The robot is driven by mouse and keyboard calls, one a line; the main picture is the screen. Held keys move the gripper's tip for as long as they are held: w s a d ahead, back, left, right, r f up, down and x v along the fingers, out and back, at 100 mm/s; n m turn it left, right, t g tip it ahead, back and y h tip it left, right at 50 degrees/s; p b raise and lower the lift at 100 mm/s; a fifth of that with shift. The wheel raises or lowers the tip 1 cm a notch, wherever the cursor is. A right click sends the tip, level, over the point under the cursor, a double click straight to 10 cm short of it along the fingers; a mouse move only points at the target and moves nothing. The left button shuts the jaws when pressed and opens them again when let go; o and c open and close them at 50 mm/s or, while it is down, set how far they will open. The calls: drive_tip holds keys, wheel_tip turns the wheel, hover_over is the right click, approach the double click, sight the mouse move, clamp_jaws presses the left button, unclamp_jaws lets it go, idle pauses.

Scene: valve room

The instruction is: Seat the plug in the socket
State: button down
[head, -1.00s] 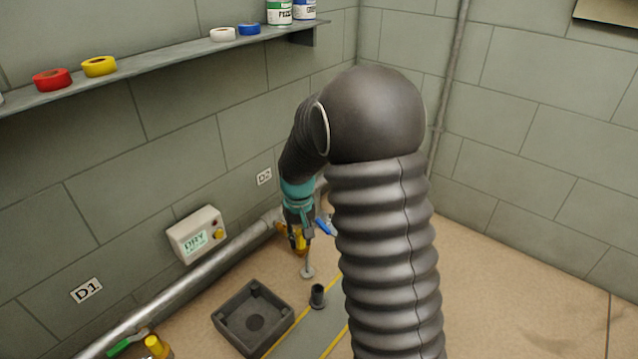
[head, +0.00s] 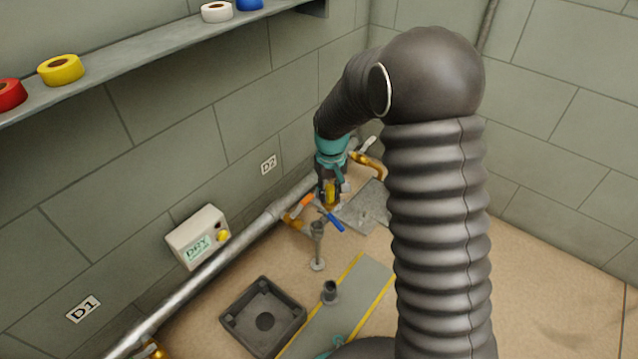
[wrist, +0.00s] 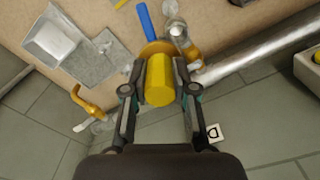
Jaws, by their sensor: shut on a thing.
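My gripper (head: 330,197) points down beside the wall pipe, below the D2 label. In the wrist view its two fingers (wrist: 160,88) are shut on a yellow cylinder (wrist: 159,82), which I take to be the plug. A golden round part (wrist: 157,48) shows at the plug's far end; I cannot tell whether it belongs to it. A grey cup on a thin stand (head: 317,232) stands just in front of the gripper. A short dark hollow cylinder (head: 330,292) stands on the floor nearer me. I cannot tell which is the socket.
The silver pipe (head: 230,245) runs along the wall, with a blue handle (head: 328,216) near my gripper. A dark square tray (head: 236,319) and a grey box reading DRY (head: 198,238) are nearer.

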drive_tip(key=a+f+n+b, duration=0.1)
drive_tip(key=a+f+b, duration=0.2)
drive_tip(key=f, duration=0.3)
drive_tip(key=shift+a+b, duration=0.15)
drive_tip(key=shift+b, duration=0.25)
idle(0.3)
drive_tip(key=shift+s+f, duration=0.1)
drive_tip(key=shift+f, duration=1.95)
idle(2.3)
drive_tip(key=c, duration=0.8)
unclamp_jaws()
drive_tip(key=shift+c, duration=0.2)
drive_tip(key=o, duration=0.5)
